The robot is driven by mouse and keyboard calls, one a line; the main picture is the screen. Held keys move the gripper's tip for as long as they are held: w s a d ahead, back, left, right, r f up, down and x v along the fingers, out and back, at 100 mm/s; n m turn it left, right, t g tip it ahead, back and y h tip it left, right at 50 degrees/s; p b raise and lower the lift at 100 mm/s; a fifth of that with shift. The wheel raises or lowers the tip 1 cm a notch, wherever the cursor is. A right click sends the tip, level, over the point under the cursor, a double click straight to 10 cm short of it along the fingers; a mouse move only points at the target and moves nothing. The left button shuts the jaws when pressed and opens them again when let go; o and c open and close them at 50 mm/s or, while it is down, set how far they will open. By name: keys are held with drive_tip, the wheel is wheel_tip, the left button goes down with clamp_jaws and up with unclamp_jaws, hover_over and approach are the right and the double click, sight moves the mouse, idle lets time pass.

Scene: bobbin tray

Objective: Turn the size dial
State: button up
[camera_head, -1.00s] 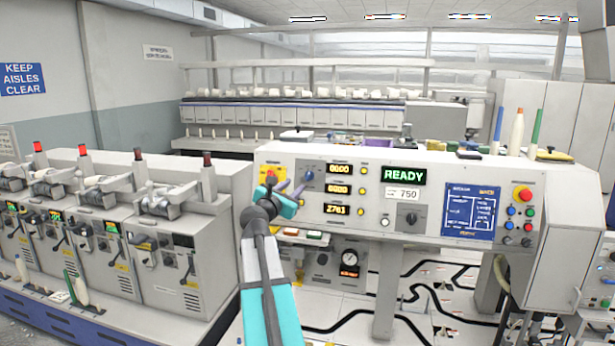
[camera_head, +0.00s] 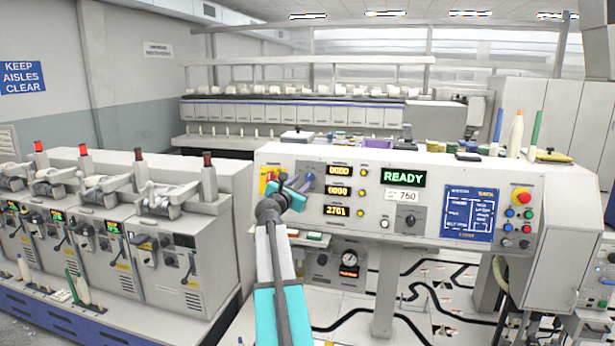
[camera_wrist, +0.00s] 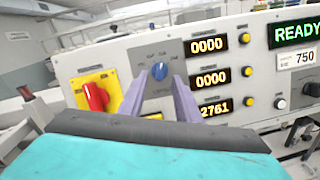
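A blue knob (camera_wrist: 160,71) with small marks around it sits on a grey plate on the machine's front panel; I take it as the size dial, though its label is too blurred to read. My gripper (camera_wrist: 160,84) is open, its two purple fingers pointing at the panel. In the wrist view the knob shows in the gap between the fingertips, with no visible contact; whether they reach around it I cannot tell. In the head view my gripper (camera_head: 296,181) is in front of the panel's left part and partly hides the knob.
A red knob on a yellow plate (camera_wrist: 82,82) is close left of the blue knob. Number displays (camera_wrist: 210,78) with yellow buttons are close right. A black knob (camera_head: 410,221) sits further right under the READY display (camera_head: 404,177). Machines with levers (camera_head: 180,255) stand at left.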

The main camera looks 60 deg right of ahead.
sight(308, 177)
drive_tip(key=shift+p+x, duration=0.9)
drive_tip(key=shift+x, duration=2.4)
clamp_jaws()
drive_tip(key=shift+r, duration=0.1)
